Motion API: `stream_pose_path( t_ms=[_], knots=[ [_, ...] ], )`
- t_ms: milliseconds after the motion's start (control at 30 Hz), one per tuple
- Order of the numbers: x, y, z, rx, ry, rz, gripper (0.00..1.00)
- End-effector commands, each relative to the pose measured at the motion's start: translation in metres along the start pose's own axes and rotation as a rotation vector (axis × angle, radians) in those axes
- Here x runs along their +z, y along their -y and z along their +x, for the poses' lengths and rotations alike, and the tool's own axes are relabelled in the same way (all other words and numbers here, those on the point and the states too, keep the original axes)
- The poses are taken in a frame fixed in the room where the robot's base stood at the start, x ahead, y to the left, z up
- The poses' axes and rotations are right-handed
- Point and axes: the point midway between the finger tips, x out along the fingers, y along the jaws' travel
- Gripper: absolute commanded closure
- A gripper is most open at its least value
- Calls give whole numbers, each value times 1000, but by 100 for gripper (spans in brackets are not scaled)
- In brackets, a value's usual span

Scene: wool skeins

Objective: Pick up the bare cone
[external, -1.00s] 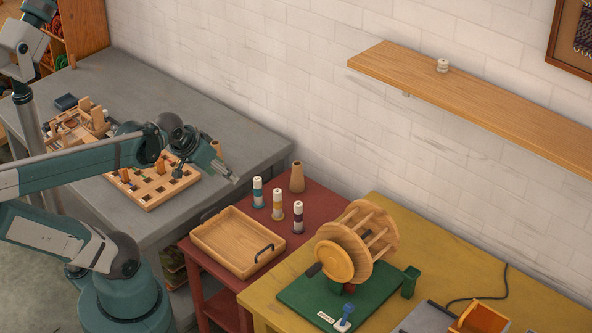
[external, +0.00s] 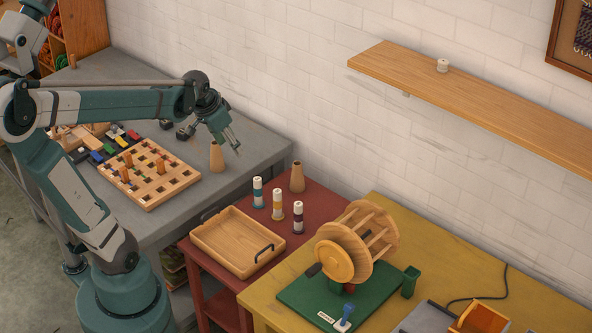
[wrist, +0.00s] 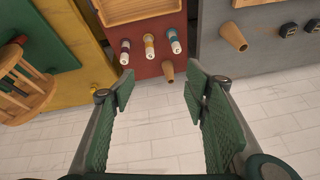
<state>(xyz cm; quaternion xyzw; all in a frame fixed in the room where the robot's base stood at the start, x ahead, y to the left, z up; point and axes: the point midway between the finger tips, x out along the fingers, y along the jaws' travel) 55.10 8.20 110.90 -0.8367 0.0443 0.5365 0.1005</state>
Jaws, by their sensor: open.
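Two tan cones with no yarn on them show. One cone (external: 216,157) stands upright on the grey table, beside the pegboard; it also shows in the wrist view (wrist: 233,37). The other cone (external: 297,177) stands upright at the back of the red table, behind the striped spools; it also shows in the wrist view (wrist: 168,71). My gripper (external: 232,146) is open and empty, in the air by the grey table's right end, to the upper right of the grey-table cone. In the wrist view its fingers (wrist: 160,86) are wide apart, with the red-table cone beyond the gap.
Several striped spools (external: 277,204) and a wooden tray (external: 225,258) with dark handles are on the red table. A wooden winder (external: 345,250) is on the yellow table. The pegboard (external: 150,180) lies on the grey table. A wall shelf (external: 480,92) is at the upper right.

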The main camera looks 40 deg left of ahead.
Motion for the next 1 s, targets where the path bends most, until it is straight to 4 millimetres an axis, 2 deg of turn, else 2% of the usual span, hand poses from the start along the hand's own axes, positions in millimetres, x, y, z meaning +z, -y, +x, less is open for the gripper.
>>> stream_pose_path(
  t_ms=[467, 1000],
  knots=[
    [-29, 62, 42, 30, 81, 101, 54],
    [-40, 136, 104, 89, 157, 217, 54]
  ],
)
